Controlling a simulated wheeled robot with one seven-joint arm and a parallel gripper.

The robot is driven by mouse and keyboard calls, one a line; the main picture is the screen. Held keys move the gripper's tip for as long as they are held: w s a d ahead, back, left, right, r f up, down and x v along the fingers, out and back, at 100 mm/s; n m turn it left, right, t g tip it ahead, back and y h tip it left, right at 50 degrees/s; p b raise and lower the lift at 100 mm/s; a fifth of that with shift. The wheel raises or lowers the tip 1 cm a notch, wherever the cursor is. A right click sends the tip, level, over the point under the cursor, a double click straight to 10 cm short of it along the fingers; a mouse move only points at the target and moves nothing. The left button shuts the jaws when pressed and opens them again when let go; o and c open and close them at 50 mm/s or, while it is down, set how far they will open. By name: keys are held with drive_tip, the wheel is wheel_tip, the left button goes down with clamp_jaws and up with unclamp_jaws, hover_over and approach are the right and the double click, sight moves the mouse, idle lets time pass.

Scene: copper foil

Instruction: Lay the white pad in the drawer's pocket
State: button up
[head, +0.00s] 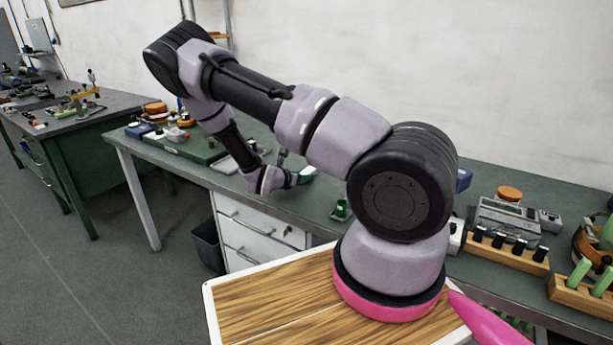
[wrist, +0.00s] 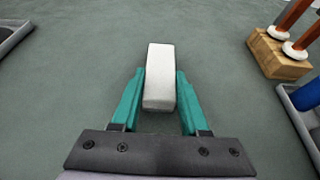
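The white pad (wrist: 159,76), a small pale block, shows in the middle of the wrist view, above or on the grey-green bench top. The two teal fingers of my gripper (wrist: 160,88) stand on either side of it, very close to its sides. I cannot tell whether they press on it. In the head view my gripper (head: 305,173) is low over the bench, small and partly hidden by my arm. The drawer unit (head: 258,232) is white, under the bench, and its drawers look shut in the head view. The pocket is not visible.
The wrist view shows a wooden block (wrist: 273,54) with red-handled tools at the upper right, a tray edge (wrist: 305,128) at the right and another tray (wrist: 12,38) at the upper left. A dark bin (head: 208,247) stands beside the drawers. Bench around the pad is clear.

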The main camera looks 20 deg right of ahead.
clamp_jaws()
drive_tip(key=shift+r, duration=0.5)
drive_tip(key=r, duration=0.5)
drive_tip(key=a+r, duration=0.1)
drive_tip(key=r, duration=0.2)
drive_tip(key=shift+r, duration=0.35)
drive_tip(key=s+a+r+n, duration=0.1)
drive_tip(key=a+r, duration=0.2)
drive_tip(key=a, duration=0.4)
drive_tip(key=shift+s+a+t, duration=0.3)
drive_tip(key=shift+a+t, duration=0.05)
drive_tip(key=shift+t, duration=0.05)
drive_tip(key=shift+y, duration=0.3)
